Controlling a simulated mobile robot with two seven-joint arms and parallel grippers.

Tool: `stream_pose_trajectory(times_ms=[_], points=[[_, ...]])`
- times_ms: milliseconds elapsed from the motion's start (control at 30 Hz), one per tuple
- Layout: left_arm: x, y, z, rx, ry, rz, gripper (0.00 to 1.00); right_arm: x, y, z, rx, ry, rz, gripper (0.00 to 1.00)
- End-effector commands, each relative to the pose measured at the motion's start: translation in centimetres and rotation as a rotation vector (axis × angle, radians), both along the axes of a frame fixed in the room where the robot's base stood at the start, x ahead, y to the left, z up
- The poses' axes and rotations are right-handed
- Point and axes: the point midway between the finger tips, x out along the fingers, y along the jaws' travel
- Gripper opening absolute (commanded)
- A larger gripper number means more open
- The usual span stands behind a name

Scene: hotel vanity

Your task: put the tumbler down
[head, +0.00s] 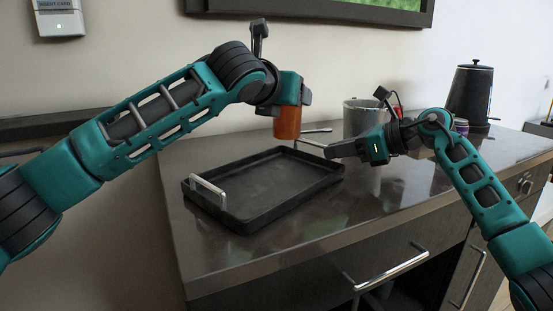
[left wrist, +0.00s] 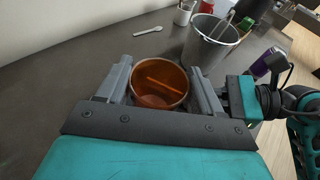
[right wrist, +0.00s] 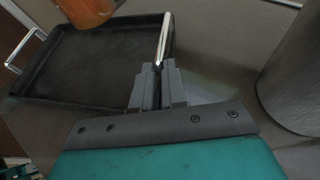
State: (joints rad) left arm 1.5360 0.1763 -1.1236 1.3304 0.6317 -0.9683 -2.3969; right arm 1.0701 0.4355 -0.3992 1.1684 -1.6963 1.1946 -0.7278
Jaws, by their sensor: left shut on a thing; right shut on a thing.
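The amber tumbler (head: 287,125) is upright in my left gripper (head: 287,106), which is shut around its sides. In the left wrist view I look into the tumbler (left wrist: 158,88), between the two fingers (left wrist: 160,80). It shows near the far edge of the black tray (head: 262,220); I cannot tell its exact height. It also shows at the top left of the right wrist view (right wrist: 88,10). My right gripper (head: 328,150) is shut on the tray's right metal handle (right wrist: 165,38). The tray lies empty on the counter.
A grey metal bucket (head: 362,118) stands behind my right gripper. A black canister (head: 470,92) and a small purple can (head: 461,126) are farther right. A white spoon (left wrist: 148,31) lies on the counter. The counter front (head: 290,255) is clear.

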Motion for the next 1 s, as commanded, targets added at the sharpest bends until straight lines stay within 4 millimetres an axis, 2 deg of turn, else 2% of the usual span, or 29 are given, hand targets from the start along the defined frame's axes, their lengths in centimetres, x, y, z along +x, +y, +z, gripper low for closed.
stream_pose_trajectory(times_ms=[100,367,567,967,1000], points=[[0.0,0.0,-2.4,-0.001,0.003,0.001,0.10,0.0,0.0,0.0,-0.002,-0.001,0.002,0.00],[0.0,0.0,-4.8,-0.001,0.001,0.002,0.10,0.0,0.0,0.0,-0.002,0.000,0.002,0.00],[0.0,0.0,-7.5,0.001,0.002,0.002,0.10,0.0,0.0,0.0,-0.002,0.000,0.002,0.00],[0.0,0.0,-8.1,-0.001,-0.002,0.002,0.10,0.0,0.0,-0.1,-0.002,0.000,0.002,0.00],[0.0,0.0,-8.2,-0.001,0.000,0.003,0.69,0.0,0.0,-0.1,-0.002,0.000,0.002,0.00]])
